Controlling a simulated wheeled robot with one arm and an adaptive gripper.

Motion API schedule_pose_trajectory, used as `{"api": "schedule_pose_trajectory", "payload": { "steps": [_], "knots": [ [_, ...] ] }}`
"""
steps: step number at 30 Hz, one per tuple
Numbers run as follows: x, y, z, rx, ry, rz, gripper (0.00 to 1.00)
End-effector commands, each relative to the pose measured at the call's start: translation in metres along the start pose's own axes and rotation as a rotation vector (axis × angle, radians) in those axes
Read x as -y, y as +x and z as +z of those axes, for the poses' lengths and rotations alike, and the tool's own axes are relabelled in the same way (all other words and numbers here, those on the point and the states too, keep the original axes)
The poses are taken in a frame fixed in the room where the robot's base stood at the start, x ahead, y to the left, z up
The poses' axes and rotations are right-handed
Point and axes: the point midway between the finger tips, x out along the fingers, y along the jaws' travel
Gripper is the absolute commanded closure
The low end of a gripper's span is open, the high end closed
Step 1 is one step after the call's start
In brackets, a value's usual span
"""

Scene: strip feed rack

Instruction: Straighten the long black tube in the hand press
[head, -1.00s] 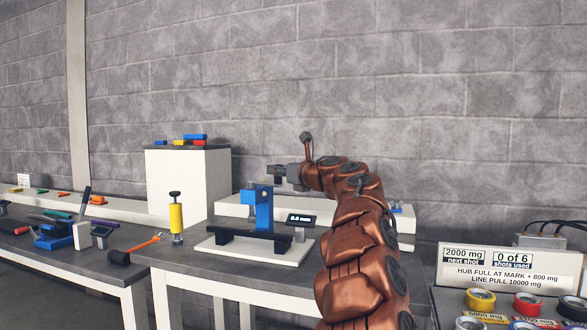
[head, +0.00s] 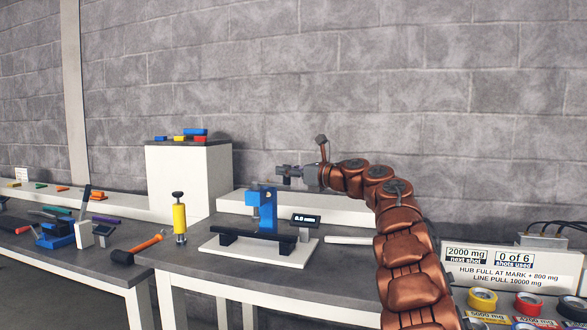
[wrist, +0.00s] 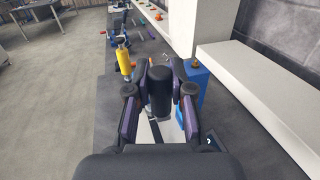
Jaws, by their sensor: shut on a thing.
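The blue hand press (head: 267,212) stands on a white base plate (head: 225,250) on the grey bench. A long black bar (head: 255,235) lies level across two black supports there; it looks like the tube, but any bend is too small to see. My gripper (head: 284,171) is just above the press top in the head view. In the wrist view its purple-sided fingers (wrist: 160,105) are shut on a short dark cylinder (wrist: 160,88), apparently the grip of the press handle. The blue press (wrist: 200,82) shows right of it. The handle's joint to the press is hidden.
A small readout (head: 306,219) stands right of the press. A yellow cylinder (head: 180,218) and an orange-handled mallet (head: 135,250) are to the left. A tall white block (head: 188,180) and a white ledge (head: 345,213) stand behind. A shot display (head: 508,264) is far right.

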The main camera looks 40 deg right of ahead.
Motion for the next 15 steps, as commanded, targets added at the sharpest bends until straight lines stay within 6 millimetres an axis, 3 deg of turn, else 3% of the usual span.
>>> {"api": "schedule_pose_trajectory", "payload": {
  "steps": [15],
  "knots": [
    [-0.0047, 0.0062, 0.0008, 0.0, -0.002, 0.026, 1.0]
  ]
}}
